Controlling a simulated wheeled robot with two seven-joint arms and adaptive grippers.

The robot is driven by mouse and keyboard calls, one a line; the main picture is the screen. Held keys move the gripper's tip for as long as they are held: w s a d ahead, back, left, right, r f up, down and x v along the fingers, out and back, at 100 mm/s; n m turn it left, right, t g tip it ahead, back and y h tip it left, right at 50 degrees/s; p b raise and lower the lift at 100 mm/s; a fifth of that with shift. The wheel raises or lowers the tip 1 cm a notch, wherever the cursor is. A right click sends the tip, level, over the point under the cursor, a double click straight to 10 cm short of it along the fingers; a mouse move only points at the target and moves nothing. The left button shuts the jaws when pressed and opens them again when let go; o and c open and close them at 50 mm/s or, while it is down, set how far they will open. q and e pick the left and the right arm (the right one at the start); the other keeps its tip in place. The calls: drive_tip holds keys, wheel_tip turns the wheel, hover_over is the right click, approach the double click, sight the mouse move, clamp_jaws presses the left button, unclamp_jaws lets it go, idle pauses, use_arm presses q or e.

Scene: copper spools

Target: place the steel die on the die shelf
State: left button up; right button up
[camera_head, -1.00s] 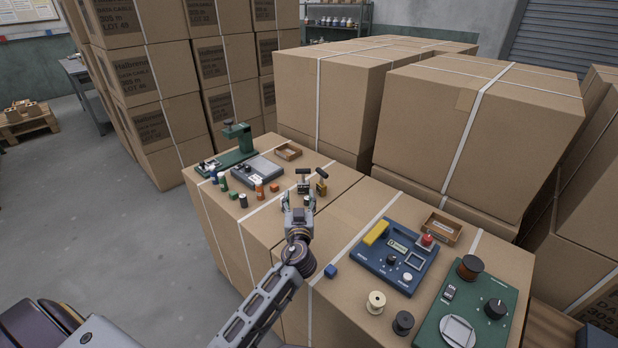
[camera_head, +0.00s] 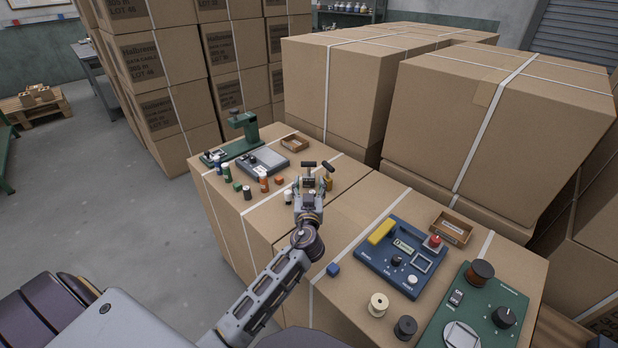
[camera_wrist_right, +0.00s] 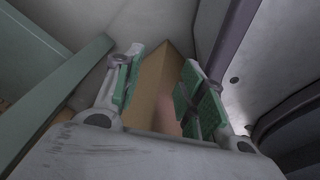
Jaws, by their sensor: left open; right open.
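Two T-handled tools stand on the far carton, beyond my left gripper. The one with a grey metal body and dark handle looks like the steel die (camera_head: 307,168); a brass-coloured die (camera_head: 329,181) stands just right of it. My left gripper (camera_head: 309,188) is open, its fingers just in front of the grey die and partly covering its lower part. I cannot tell whether they touch it. My right gripper (camera_wrist_right: 160,78) is open and empty in the right wrist view. I cannot make out the die shelf with certainty.
The far carton holds a green press (camera_head: 243,135), a grey scale-like device (camera_head: 263,162), a wooden tray (camera_head: 295,142) and several small coloured pieces. The near carton holds a blue panel (camera_head: 402,257), another wooden tray (camera_head: 451,229), spools and a green device (camera_head: 473,312). Tall cartons stand behind.

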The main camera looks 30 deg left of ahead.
use_arm(q)
approach(309, 165)
drive_tip(key=shift+x, duration=1.3)
drive_tip(key=shift+w+a+r+p, duration=0.15)
drive_tip(key=shift+w+a+p, duration=0.05)
drive_tip(key=shift+w, duration=0.3)
drive_tip(key=shift+w+a+r+p, duration=0.15)
drive_tip(key=shift+w+a+p, duration=0.05)
drive_tip(key=shift+w, duration=0.35)
drive_tip(key=shift+w+a, duration=0.25)
drive_tip(key=shift+w, duration=0.25)
use_arm(e)
drive_tip(key=shift+s+d, duration=0.5)
drive_tip(key=shift+s, duration=0.05)
drive_tip(key=shift+s, duration=0.2)
use_arm(q)
drive_tip(key=shift+x, duration=0.8)
drive_tip(key=shift+f+p+x, duration=0.2)
drive_tip(key=shift+p+x, duration=0.15)
drive_tip(key=shift+x, duration=0.7)
drive_tip(key=shift+w+a, duration=0.35)
drive_tip(key=shift+w, duration=0.2)
use_arm(e)
drive_tip(key=shift+s+d+f, duration=0.1)
drive_tip(key=shift+s+d, duration=0.35)
drive_tip(key=shift+s, duration=0.35)
